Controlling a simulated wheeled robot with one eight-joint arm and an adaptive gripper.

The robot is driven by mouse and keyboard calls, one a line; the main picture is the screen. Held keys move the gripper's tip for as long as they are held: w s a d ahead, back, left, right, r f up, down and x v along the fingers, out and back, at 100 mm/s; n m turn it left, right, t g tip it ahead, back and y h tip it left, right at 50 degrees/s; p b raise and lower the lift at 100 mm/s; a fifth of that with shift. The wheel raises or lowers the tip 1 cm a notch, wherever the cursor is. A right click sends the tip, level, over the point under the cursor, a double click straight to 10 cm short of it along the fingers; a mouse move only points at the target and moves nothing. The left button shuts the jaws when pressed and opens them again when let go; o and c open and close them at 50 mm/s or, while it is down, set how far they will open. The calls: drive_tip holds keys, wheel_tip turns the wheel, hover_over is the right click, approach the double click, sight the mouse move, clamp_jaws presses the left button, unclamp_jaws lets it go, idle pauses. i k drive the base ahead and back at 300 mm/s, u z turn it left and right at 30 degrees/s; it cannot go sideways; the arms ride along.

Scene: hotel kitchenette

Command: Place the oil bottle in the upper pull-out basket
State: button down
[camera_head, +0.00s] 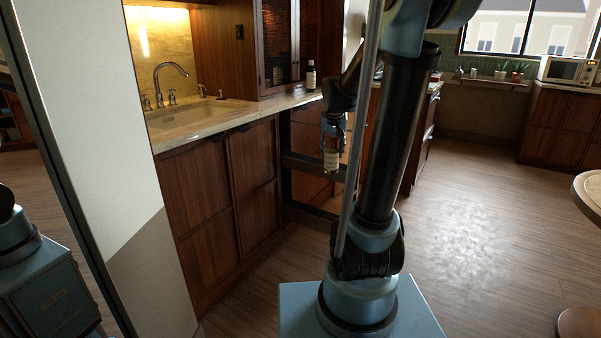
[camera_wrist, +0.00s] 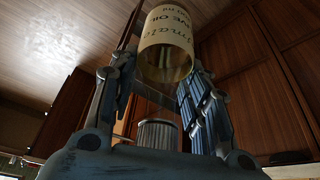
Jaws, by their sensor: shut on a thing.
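The oil bottle (camera_head: 331,159) has a pale label and hangs below my gripper (camera_head: 333,128) in the head view. In the wrist view the labelled bottle (camera_wrist: 166,35) lies between the two fingers of my gripper (camera_wrist: 160,95), with a ridged cap (camera_wrist: 158,134) toward the palm. The gripper is shut on the bottle's upper part. The upper pull-out basket (camera_head: 306,165) is a dark frame drawn out from the lower cabinet. The bottle appears at about its height, near its right end. My arm partly hides the basket, and I cannot tell whether bottle and basket touch.
A lower dark rail (camera_head: 310,215) extends beneath the upper basket. The countertop (camera_head: 215,122) with a sink is above and left; another bottle (camera_head: 311,75) stands on it. A pale tall panel (camera_head: 95,130) is at the left. Open floor (camera_head: 470,210) lies to the right.

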sight(314, 171)
drive_tip(key=i, duration=0.95)
drive_tip(key=z, duration=0.05)
